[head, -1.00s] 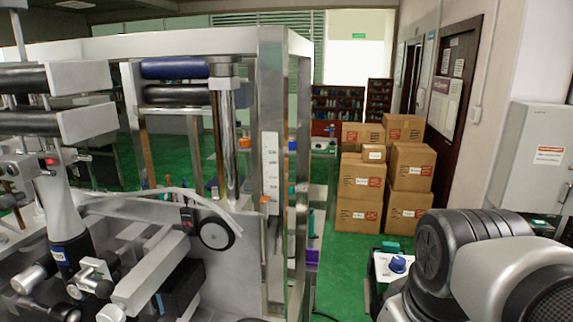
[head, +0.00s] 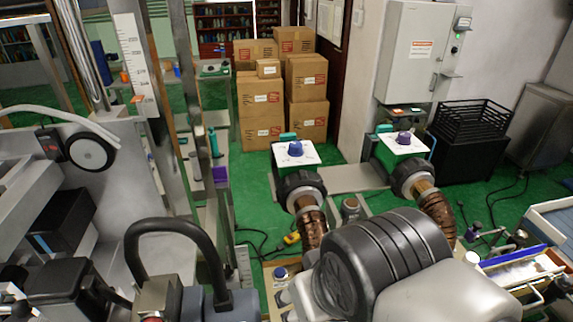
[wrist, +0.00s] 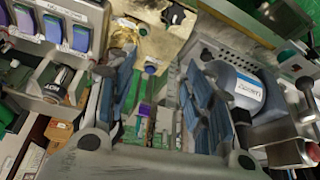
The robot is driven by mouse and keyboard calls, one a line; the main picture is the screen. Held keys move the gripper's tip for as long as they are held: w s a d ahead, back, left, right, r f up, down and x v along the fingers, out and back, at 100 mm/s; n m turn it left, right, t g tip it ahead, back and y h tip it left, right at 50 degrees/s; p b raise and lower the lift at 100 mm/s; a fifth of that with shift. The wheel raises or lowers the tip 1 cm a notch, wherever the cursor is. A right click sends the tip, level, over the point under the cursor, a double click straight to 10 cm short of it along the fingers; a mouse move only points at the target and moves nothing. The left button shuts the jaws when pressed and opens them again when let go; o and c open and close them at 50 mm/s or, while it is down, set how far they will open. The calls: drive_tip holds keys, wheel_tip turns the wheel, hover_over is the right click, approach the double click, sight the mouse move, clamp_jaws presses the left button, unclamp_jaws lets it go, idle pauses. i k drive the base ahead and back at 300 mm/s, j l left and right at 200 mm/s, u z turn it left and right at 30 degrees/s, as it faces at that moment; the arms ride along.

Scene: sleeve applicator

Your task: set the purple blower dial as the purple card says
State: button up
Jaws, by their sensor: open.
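The purple dial (head: 404,138) sits on the white top plate of the right-hand blower in the head view. A similar blower to its left carries a blue dial (head: 295,148). Marks on both plates are too small to read. A small purple item (head: 220,173) is on the metal frame at the left; I cannot tell whether it is the purple card. My gripper (wrist: 160,82) is open in the wrist view, with nothing seen between its fingers. It is apart from both dials, and the head view does not show its fingers.
Stacked cardboard boxes (head: 262,100) stand behind the blowers. A black crate (head: 470,122) and a grey wall cabinet (head: 415,50) are at the right. The metal machine frame (head: 205,120) fills the left. Cables lie on the green floor. In the wrist view, a labelled bottle (wrist: 236,90) lies at the right.

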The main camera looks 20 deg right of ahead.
sight(403, 138)
drive_tip(key=z, duration=1.25)
